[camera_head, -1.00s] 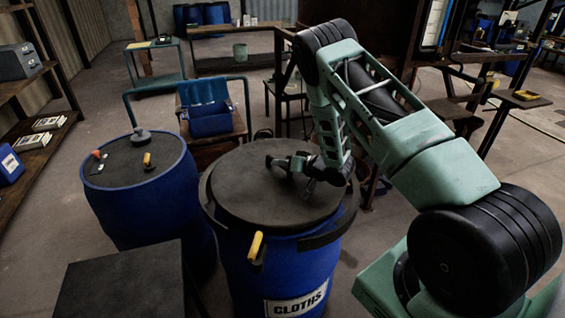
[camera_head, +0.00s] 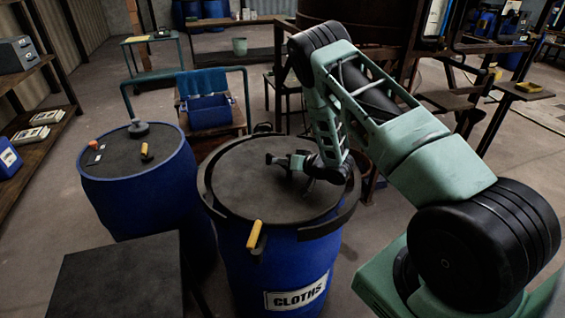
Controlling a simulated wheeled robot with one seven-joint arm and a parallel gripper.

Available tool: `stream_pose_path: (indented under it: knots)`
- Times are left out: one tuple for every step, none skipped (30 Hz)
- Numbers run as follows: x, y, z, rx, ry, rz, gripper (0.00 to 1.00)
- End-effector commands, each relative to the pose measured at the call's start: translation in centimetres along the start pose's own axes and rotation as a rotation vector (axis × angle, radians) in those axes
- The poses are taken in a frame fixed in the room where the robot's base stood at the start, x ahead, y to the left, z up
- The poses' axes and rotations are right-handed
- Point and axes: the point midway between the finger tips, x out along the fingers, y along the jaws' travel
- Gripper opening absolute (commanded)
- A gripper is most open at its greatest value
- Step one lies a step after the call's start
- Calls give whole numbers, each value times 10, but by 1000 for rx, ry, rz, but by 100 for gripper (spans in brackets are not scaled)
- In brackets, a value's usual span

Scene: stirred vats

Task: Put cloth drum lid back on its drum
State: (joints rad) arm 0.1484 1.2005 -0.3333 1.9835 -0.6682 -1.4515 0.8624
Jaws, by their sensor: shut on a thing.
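The cloth drum is the blue drum (camera_head: 265,265) with a white "CLOTHS" label, in the middle foreground. Its lid (camera_head: 265,200) is a dark grey disc that lies level at the drum's mouth, inside a black ring (camera_head: 332,222) with a yellow lever (camera_head: 254,235). I cannot tell whether the lid is fully seated all round. My gripper (camera_head: 294,161) is above the far part of the lid, shut on the lid at its top; the grip itself is small and partly hidden by the wrist.
Another blue drum (camera_head: 115,200) with a dark top and small items on it stands at the left. A dark flat-topped box (camera_head: 115,280) is in the near left. Shelves line the left wall.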

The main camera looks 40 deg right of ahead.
Motion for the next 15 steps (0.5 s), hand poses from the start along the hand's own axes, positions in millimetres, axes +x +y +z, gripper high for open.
stream_pose_path:
  knots:
    - [1, 0, -1, -1, 4, -3, 0]
    - [1, 0, -1, -1, 4, -3, 0]
    - [1, 1, 0, -1, 4, -3, 0]
    - [1, 1, 0, -1, 4, -3, 0]
    - [1, 1, 1, -1, 4, -3, 0]
    - [2, 2, 1, -1, 4, -3, 0]
    - [2, 2, 2, -1, 4, -3, 0]
    - [2, 2, 2, -1, 4, -3, 0]
    - [2, 2, 2, -1, 4, -3, 0]
    - [2, 3, 3, -1, 4, -3, 0]
    - [2, 3, 3, -1, 4, -3, 0]
    - [3, 3, 4, -1, 4, -3, 0]
    - [3, 4, 4, -1, 4, -3, 0]
    - [3, 4, 5, -1, 4, -3, 0]
    - [3, 4, 5, -1, 4, -3, 0]
